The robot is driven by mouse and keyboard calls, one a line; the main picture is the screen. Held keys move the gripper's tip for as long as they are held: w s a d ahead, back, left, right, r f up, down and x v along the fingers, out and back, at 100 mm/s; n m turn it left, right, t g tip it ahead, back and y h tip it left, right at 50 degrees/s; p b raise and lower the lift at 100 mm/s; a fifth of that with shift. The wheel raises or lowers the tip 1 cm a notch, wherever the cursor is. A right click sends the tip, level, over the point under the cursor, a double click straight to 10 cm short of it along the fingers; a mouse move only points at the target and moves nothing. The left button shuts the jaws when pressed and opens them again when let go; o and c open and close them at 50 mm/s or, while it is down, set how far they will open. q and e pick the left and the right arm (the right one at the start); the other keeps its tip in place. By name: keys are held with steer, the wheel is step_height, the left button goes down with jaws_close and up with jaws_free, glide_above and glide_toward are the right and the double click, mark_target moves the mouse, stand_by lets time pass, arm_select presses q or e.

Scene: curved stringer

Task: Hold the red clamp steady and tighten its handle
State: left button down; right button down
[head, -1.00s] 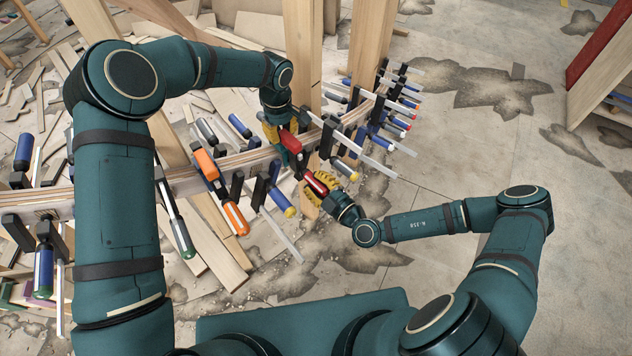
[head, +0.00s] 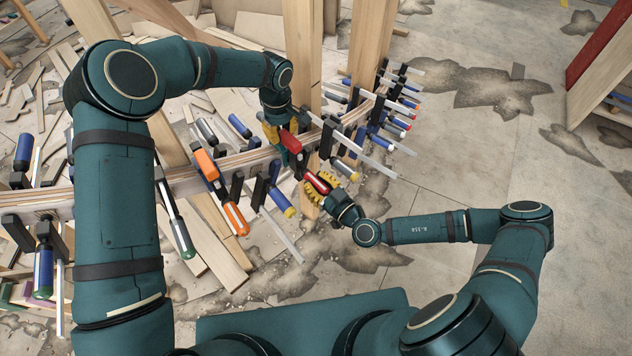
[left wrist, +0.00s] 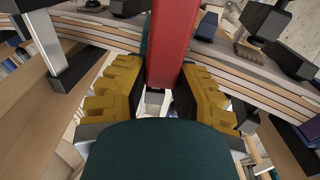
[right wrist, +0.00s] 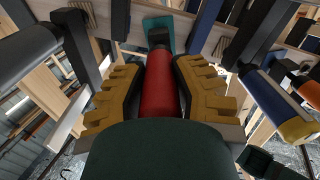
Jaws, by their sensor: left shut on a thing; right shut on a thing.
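The red clamp sits on the curved stringer, with its red body (head: 290,143) on top and its red handle (head: 318,184) below, toward me. My left gripper (head: 281,132) is shut on the red body from above. In the left wrist view the red body (left wrist: 172,45) runs between the yellow-padded fingers (left wrist: 158,98). My right gripper (head: 322,186) is shut on the red handle. In the right wrist view the handle (right wrist: 159,88) lies lengthwise between the yellow fingers (right wrist: 160,92). The fingers hide part of the clamp.
The curved laminated stringer (head: 181,187) crosses the scene with several other clamps along it. An orange clamp (head: 206,163) and a blue-handled clamp (head: 280,201) are close on the left. Wooden posts (head: 302,60) stand behind. Floor is open at right; wood scraps lie at left.

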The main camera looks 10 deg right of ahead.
arm_select(q)
steer(key=shift+s+f, duration=0.15)
arm_select(e)
steer(key=shift+r, duration=0.1)
stand_by(0.3)
steer(key=c, duration=0.7)
jaws_free()
steer(key=v, duration=1.2)
steer(key=v, duration=0.3)
steer(key=shift+s+d, duration=0.15)
steer(key=shift+s, duration=0.05)
